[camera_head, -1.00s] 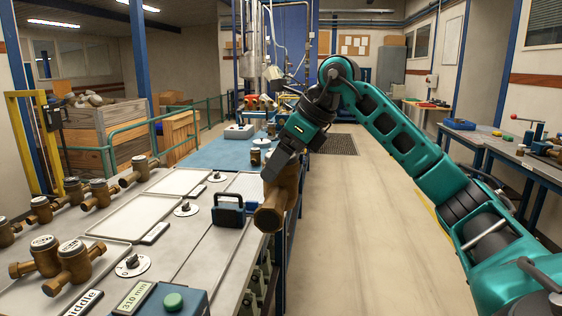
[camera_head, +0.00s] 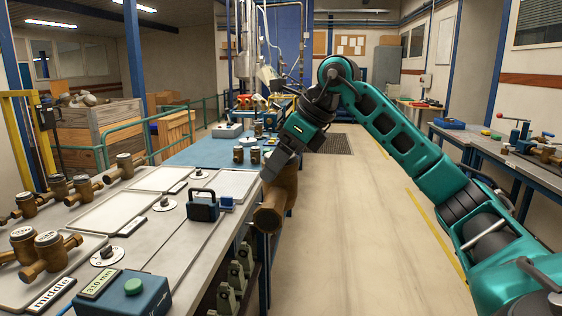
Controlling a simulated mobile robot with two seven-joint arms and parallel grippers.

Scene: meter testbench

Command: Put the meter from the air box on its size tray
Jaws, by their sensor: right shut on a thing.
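My right gripper (camera_head: 272,172) is shut on a brown-bronze meter (camera_head: 275,205) and holds it in the air beside the right edge of the bench (camera_head: 185,245). The meter hangs below the gripper, and its upper part is partly hidden by the jaws. White trays lie on the bench: an empty one in the middle (camera_head: 110,217), a smaller empty one behind it (camera_head: 158,179) and one to the right (camera_head: 228,186). A front tray (camera_head: 45,293), with a plate reading "middle", bears two meters (camera_head: 47,255). My left gripper is out of view.
A blue box with a green button and a "310 mm" display (camera_head: 125,292) stands at the bench front. A dark-blue handled block (camera_head: 203,206) stands near the right edge. Several meters (camera_head: 83,187) stand along the left. The floor (camera_head: 350,240) right of the bench is clear.

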